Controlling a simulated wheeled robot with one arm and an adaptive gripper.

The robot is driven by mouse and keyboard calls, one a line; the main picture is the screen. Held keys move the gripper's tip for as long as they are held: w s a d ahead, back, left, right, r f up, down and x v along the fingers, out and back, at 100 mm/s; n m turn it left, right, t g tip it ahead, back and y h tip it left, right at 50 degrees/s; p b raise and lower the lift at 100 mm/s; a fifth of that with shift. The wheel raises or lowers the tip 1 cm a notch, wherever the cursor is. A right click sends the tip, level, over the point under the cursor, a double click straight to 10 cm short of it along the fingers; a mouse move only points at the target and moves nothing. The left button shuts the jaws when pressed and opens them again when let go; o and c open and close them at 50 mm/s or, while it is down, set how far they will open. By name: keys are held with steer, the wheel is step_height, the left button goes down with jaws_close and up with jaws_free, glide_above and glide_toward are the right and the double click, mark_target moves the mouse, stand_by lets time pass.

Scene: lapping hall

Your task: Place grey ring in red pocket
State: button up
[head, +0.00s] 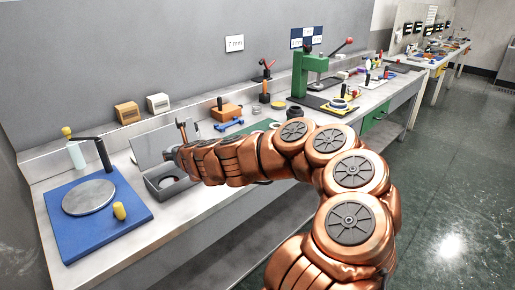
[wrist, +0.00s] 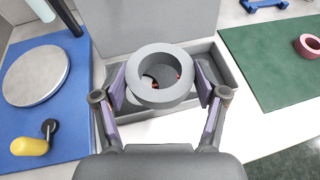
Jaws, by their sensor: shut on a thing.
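The grey ring (wrist: 160,97) is thick-walled and is held between the two fingers of my gripper (wrist: 160,84) in the wrist view. It is level, with its hole facing up, over an open grey case (wrist: 228,72). Small bits of red show through the ring's hole, inside the case; the ring hides most of that area, so the red pocket's outline cannot be seen. In the head view my gripper (head: 172,154) is over the case (head: 152,187), whose lid stands open behind it. The held ring cannot be made out there.
A blue mat (head: 64,238) with a round metal plate (head: 89,197) and a yellow-handled tool (head: 119,211) lies left of the case. A green mat (wrist: 262,75) with a pink ring (wrist: 307,50) lies right. The raised lid (wrist: 150,25) stands close behind my gripper.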

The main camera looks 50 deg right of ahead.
steer(key=shift+n+y, duration=0.5)
steer(key=s+d+f+b, duration=0.2)
steer(key=s+d+b, duration=0.1)
steer(key=d, duration=0.3)
steer(key=s+d+f+b, duration=0.3)
steer(key=s+d, duration=0.2)
steer(key=d, duration=0.2)
steer(key=s+d+f+b, duration=0.3)
steer(key=s+d, duration=0.1)
steer(key=d, duration=0.2)
steer(key=shift+d+f+b, duration=0.25)
steer(key=shift+d+b, duration=0.1)
steer(key=w+d, duration=0.3)
steer(key=w+d+f, duration=0.1)
steer(key=w+d, duration=0.2)
steer(key=w, duration=0.1)
steer(key=w+d+b, duration=0.1)
steer(key=w+d, duration=0.2)
steer(key=w, duration=0.1)
steer(key=shift+w+d+f, duration=0.1)
steer(key=shift+d+f, duration=0.1)
steer(key=shift+w+d, duration=0.35)
steer(key=shift+w, duration=0.15)
steer(key=shift+f+b, duration=0.7)
steer(key=shift+f, duration=1.05)
steer(key=shift+f, duration=0.1)
steer(key=o, duration=1.3)
steer(key=shift+c, duration=0.2)
